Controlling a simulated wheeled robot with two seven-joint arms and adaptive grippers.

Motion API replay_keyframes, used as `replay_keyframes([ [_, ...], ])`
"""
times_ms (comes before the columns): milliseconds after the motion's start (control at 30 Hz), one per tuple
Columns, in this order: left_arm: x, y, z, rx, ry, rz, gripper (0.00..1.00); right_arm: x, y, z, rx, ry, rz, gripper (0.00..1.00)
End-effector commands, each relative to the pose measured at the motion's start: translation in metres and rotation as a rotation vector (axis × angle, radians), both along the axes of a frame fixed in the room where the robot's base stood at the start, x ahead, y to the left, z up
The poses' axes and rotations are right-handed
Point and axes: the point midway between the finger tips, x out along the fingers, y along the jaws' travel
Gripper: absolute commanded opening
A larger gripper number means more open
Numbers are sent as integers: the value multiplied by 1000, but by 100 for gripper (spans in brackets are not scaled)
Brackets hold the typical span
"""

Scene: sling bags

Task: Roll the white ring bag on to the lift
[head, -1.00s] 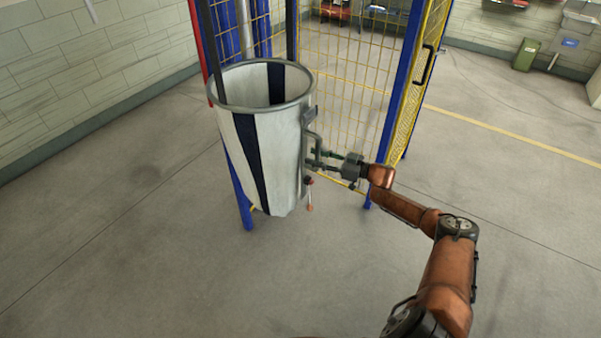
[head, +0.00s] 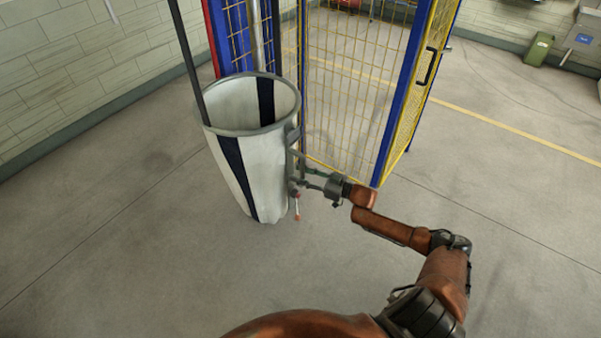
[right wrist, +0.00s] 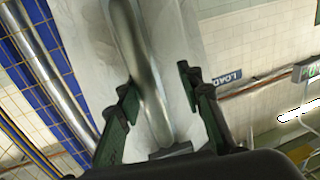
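The white ring bag (head: 200,165), a tall white sack with dark blue stripes under a grey ring, stands upright just in front of the lift. The lift (head: 392,110) has blue posts and yellow mesh, with its opening not clearly seen. My right gripper (head: 305,181) is at the handle on the bag's right side. In the right wrist view the fingers of my right gripper (right wrist: 158,88) stand on both sides of the grey handle tube (right wrist: 128,45), with a gap on the right, so it looks open around it. My left gripper is out of view.
A dark upright pole (head: 185,50) rises at the bag's left rim. A small red-tipped lever (head: 297,207) hangs below the handle. The mesh door with a black handle (head: 430,66) is on the right. Floor at left and front is clear. A green bin (head: 538,49) stands far off.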

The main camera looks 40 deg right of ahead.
Motion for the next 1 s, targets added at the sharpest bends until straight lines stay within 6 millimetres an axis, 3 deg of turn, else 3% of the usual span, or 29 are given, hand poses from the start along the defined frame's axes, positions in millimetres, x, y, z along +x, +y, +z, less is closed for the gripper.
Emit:
replay_keyframes([
  [367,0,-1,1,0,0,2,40,-3,-1,-1,-1,1,1,33],
  [1000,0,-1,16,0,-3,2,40,-40,-24,0,-1,1,0,33],
])
